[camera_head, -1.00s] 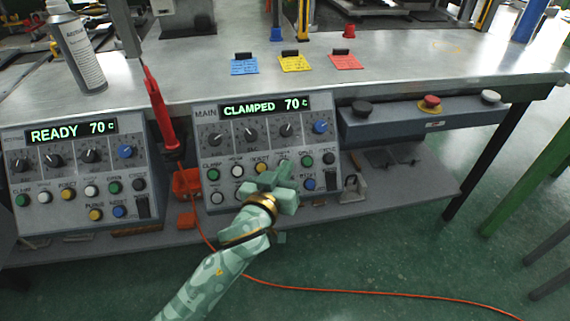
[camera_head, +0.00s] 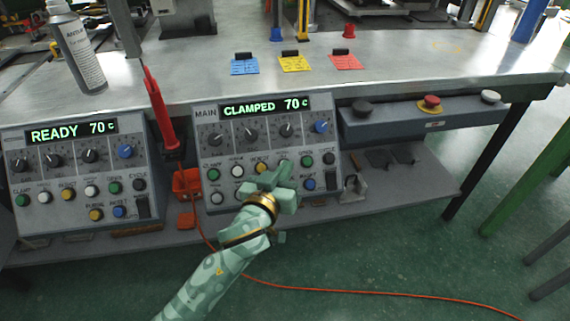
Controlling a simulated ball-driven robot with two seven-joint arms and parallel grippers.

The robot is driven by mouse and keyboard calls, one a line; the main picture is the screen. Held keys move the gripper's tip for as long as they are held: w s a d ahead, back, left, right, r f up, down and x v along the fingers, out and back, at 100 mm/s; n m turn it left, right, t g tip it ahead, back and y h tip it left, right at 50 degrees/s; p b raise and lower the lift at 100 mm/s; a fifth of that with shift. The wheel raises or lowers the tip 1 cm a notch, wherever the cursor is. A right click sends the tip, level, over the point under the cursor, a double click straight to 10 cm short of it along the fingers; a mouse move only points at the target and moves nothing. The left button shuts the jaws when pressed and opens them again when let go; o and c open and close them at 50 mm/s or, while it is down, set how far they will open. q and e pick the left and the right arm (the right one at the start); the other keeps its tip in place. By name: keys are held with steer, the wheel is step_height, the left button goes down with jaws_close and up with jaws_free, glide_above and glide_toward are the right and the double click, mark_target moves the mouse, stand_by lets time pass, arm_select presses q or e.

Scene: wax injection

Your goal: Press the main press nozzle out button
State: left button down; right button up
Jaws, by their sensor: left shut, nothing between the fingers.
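The main press panel (camera_head: 222,140) stands under the bench's front edge, marked MAIN, its display (camera_head: 265,107) reading CLAMPED 70 c. Its upper button row has a green button (camera_head: 213,175), a white one (camera_head: 237,171) and a yellow one (camera_head: 261,168). A white button (camera_head: 238,198) and a blue one (camera_head: 309,184) show in the lower row. My left gripper (camera_head: 277,174) is shut and empty in front of the panel's lower middle. It hides some buttons and labels there; I cannot tell whether it touches one. My right gripper is not in view.
A second panel (camera_head: 75,160) at the left reads READY 70 c. A red tool (camera_head: 160,110) hangs between the panels. A grey box (camera_head: 420,118) with black, red and white buttons is at the right. An orange cable (camera_head: 380,292) crosses the floor.

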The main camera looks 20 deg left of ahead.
arm_select(q)
steer(key=shift+w, duration=0.1)
steer(key=shift+w+a+f, duration=0.15)
steer(key=shift+f, duration=0.05)
